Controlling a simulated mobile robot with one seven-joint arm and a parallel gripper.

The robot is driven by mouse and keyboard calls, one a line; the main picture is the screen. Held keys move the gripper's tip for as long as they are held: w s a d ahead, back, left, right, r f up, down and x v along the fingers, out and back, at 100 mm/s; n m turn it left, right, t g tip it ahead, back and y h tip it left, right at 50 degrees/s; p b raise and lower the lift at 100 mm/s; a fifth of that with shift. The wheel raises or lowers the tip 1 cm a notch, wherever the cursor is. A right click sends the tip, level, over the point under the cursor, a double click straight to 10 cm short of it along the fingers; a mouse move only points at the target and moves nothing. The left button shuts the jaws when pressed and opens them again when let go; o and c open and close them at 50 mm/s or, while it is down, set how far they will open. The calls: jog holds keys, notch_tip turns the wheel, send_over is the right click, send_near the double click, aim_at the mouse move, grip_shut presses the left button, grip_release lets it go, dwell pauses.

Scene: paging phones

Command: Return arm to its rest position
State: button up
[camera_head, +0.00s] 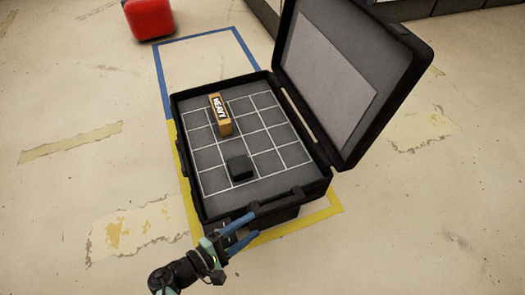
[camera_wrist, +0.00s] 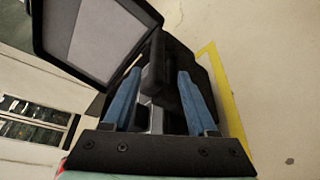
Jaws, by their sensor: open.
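My gripper (camera_head: 249,232) has blue fingers and stands open at the front edge of the black case, near its handle. In the wrist view my gripper (camera_wrist: 158,88) shows both blue fingers apart, with part of the case's dark front between and beyond them. I cannot tell whether the fingers touch the case. Nothing is seen held between them. The open black case (camera_head: 190,172) lies on the floor with its lid (camera_head: 399,70) raised on the right. Inside, on a white-lined grid, are an orange block marked HEAVY (camera_head: 220,115) and a small black block (camera_head: 240,168).
A red object (camera_head: 149,19) stands at the upper left. The worn pale floor (camera_head: 75,95) is clear to the left. A dark structure edges the top right.

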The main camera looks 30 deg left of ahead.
jog(key=shift+v, duration=0.9)
